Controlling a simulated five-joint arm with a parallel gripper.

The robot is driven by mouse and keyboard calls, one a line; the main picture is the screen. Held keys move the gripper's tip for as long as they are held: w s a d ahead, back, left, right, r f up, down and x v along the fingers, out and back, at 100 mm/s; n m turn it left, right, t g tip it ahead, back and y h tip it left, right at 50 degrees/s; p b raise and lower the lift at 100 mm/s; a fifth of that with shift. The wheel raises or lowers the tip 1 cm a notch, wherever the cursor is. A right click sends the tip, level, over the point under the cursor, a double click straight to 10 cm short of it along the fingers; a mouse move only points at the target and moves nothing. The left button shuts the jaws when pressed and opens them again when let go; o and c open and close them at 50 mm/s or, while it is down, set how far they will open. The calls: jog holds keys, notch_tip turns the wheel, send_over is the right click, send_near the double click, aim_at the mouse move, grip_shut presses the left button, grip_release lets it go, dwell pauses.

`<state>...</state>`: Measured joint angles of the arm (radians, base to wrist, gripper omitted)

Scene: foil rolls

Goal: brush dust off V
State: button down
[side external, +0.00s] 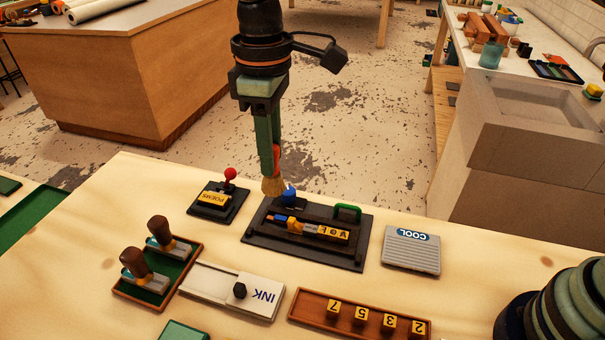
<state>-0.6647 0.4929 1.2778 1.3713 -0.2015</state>
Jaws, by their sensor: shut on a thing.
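My gripper (275,163) points straight down above the back left of a black plate (258,238). It is shut on a brush (272,186), with tan bristles hanging below the jaws and a bit of red between them. The bristle tips are close to a blue part on the plate; I cannot tell whether they touch. A row of small yellow lettered blocks (325,231) lies in a holder on the plate, right of the brush. The letters are too small for me to tell surely which is V. No dust can be made out.
A green handle (347,211) rises at the plate's back right. Near it are a POEMS stand (212,198) with a red knob, a grey COOL pad (411,258), a white INK box (262,292), a tray of wooden-handled stamps (123,290) and a numbered-tile rack (305,306).

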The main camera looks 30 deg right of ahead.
jog(key=s+d+f, duration=0.2)
jog(key=d+f, duration=0.1)
jog(key=d, duration=0.3)
jog(key=s+d+f, duration=0.2)
jog(key=d+f, duration=0.1)
jog(key=d, duration=0.4)
notch_tip(320, 180, down, 9)
jog(key=shift+s+d+r, duration=0.1)
jog(key=shift+s, duration=0.05)
jog(key=shift+w+a, duration=1.25)
jog(key=s+d, duration=0.3)
notch_tip(320, 180, up, 8)
dwell(0.4)
